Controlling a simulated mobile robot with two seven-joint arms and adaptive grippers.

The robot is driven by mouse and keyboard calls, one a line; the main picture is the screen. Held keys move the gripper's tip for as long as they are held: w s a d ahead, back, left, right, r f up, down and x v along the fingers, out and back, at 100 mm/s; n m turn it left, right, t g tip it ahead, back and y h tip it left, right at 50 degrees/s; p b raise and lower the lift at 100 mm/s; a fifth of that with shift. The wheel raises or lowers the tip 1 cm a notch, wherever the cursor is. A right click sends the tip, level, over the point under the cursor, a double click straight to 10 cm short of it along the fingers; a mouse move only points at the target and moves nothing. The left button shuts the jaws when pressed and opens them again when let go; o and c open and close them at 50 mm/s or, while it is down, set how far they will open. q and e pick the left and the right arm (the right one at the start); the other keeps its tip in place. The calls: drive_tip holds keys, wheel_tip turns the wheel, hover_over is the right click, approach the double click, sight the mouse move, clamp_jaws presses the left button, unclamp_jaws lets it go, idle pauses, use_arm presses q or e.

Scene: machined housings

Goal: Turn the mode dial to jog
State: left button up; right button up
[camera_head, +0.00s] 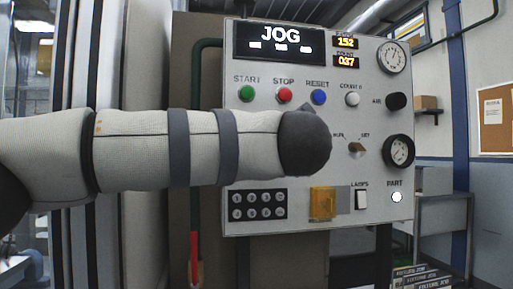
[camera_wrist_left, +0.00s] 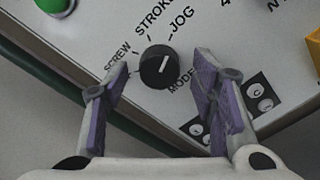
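The mode dial (camera_wrist_left: 160,67) is a round black knob with a white pointer line. It shows in the left wrist view, with the labels SCREW, STROKE and JOG around it and MODE below. The pointer line points up and slightly right, roughly toward the JOG label (camera_wrist_left: 181,21). My left gripper (camera_wrist_left: 162,62) is open, with one purple-padded finger on each side of the dial and gaps between. In the head view the display (camera_head: 280,40) reads JOG. My left arm covers the dial and the left gripper there. My right gripper is not in view.
A green button (camera_wrist_left: 55,6) is near the dial in the wrist view.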

use_arm(q)
drive_tip(key=s+d, duration=0.2)
drive_tip(key=s, duration=0.9)
drive_tip(key=shift+s+d, duration=0.15)
drive_tip(key=shift+s, duration=0.25)
